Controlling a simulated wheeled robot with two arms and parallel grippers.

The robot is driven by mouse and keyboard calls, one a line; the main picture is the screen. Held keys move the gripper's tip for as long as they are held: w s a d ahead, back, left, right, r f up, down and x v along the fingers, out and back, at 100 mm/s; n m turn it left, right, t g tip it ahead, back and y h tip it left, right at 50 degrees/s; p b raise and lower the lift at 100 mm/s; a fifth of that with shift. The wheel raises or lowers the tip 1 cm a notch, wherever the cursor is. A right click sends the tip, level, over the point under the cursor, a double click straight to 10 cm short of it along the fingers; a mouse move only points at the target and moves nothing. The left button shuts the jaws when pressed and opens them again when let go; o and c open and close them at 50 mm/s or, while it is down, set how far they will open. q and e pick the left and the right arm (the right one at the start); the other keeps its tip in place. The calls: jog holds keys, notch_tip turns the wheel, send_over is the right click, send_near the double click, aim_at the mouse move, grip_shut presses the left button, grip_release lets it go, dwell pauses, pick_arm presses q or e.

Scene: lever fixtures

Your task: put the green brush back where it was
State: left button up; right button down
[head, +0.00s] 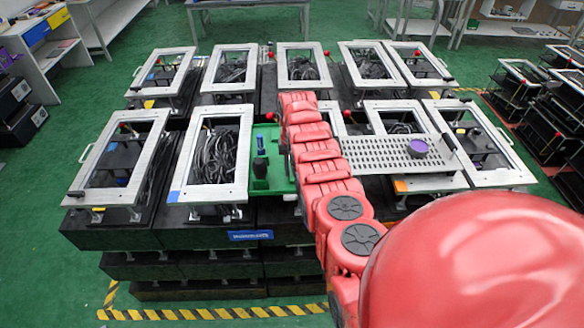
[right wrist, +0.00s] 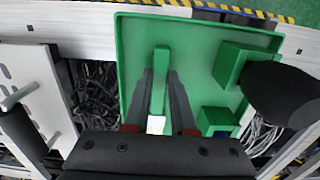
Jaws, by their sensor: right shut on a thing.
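My right gripper (right wrist: 160,72) is over the green tray (right wrist: 205,30) in the right wrist view. Its two dark fingers are shut on a slim green piece, which I take as the green brush (right wrist: 159,62). A small white patch shows at its near end. Whether the brush touches the tray floor I cannot tell. In the head view the green tray (head: 262,185) lies left of my red right arm, which hides the fingers and the brush. My left gripper is not in view.
A tall black object (right wrist: 282,92) stands by a green socket (right wrist: 234,65) in the tray; it also shows in the head view (head: 261,146). A perforated plate (head: 375,155) with a purple cup (head: 418,148) lies right of my arm. Metal frames (head: 240,165) with cables surround the tray.

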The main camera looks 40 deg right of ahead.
aim_at(292, 172)
jog(key=shift+f, duration=0.1)
jog(key=shift+f, duration=0.2)
jog(key=c, duration=0.7)
grip_release()
jog(key=shift+r, duration=0.1)
jog(key=shift+c, duration=0.2)
jog(key=shift+r, duration=0.1)
jog(key=shift+w+r+b, duration=0.1)
jog(key=shift+r+b, duration=0.2)
jog(key=shift+r, duration=0.05)
notch_tip(292, 172, up, 11)
jog(key=b, duration=0.3)
jog(key=shift+r, duration=0.2)
